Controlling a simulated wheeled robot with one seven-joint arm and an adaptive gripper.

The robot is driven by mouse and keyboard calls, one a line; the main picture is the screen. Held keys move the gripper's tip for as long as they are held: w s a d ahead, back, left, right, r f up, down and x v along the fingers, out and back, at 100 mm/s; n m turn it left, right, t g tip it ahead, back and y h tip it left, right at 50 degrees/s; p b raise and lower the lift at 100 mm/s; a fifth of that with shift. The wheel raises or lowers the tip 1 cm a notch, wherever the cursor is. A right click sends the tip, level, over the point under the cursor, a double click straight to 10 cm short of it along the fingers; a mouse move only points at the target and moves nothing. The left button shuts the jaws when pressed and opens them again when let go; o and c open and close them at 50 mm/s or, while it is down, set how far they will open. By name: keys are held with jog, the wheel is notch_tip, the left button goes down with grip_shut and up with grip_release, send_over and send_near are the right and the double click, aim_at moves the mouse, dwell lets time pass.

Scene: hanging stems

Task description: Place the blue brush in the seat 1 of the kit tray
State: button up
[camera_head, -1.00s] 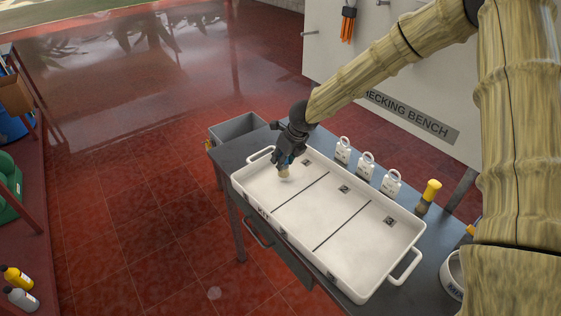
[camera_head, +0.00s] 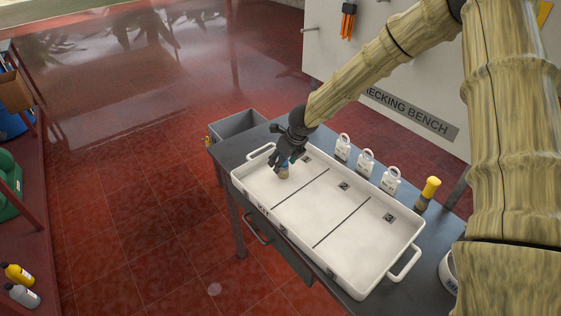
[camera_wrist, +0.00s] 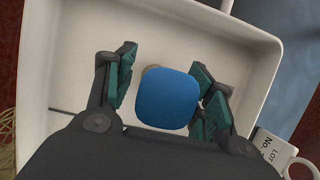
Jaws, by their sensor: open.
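The blue brush (camera_wrist: 168,98) is between the parted fingers of my gripper (camera_wrist: 163,92) in the wrist view, its blue top facing the camera. Gaps show beside it, so the fingers are open around it. In the head view the brush (camera_head: 284,170) stands upright in the far-left compartment of the white kit tray (camera_head: 345,262), its pale bristle end down at the tray floor. My gripper (camera_head: 285,160) is just above and around its top. The compartment's number label is not readable. The lower brush is mostly hidden in the wrist view.
Several white tags (camera_head: 366,162) stand along the bench behind the tray. A yellow-topped brush (camera_head: 429,191) stands to their right. A grey bin (camera_head: 238,126) is beyond the bench's left end. The tray's other two compartments are empty.

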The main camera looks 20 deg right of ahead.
jog(key=b+v, duration=0.1)
jog(key=v, duration=1.1)
jog(key=shift+r, duration=0.1)
